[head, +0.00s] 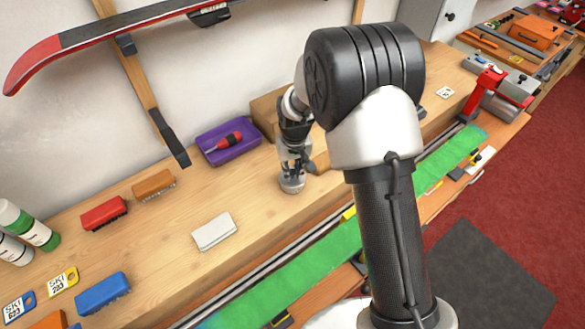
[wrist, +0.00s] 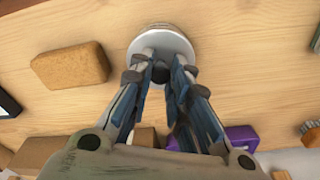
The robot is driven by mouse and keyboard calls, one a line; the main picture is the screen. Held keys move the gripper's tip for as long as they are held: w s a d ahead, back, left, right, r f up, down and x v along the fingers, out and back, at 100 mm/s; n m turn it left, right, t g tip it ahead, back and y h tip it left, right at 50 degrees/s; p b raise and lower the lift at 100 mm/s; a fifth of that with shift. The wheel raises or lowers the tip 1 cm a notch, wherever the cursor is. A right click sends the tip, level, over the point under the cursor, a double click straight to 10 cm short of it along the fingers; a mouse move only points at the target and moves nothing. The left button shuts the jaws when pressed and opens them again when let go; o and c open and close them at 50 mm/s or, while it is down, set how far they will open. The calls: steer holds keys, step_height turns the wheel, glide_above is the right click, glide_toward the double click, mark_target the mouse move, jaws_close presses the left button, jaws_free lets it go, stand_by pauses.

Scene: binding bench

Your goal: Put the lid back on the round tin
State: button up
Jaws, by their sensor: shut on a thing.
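The round tin (head: 292,184) is a small silvery cylinder standing upright on the wooden bench, right of the purple tray. My gripper (head: 293,163) points down directly over it. In the wrist view my gripper (wrist: 160,74) has its fingertips closed together around a small dark knob. Just beyond the fingertips is a pale round disc, which looks like the lid (wrist: 172,43). The fingers hide part of it. I cannot tell whether the lid rests on the tin or is held slightly above it.
The purple tray (head: 210,155) holds a red-handled tool (head: 230,140). A white block (head: 214,232) lies in front on the bench. A tan block (wrist: 70,79) lies beside the disc in the wrist view. A green strip (head: 330,255) runs along the bench front.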

steer(key=shift+f, duration=0.1)
stand_by(0.8)
steer(key=o, duration=0.9)
steer(key=shift+o, duration=0.4)
steer(key=o, duration=0.4)
steer(key=shift+o, duration=0.2)
steer(key=shift+r+p, duration=2.15)
steer(key=shift+r, duration=1.4)
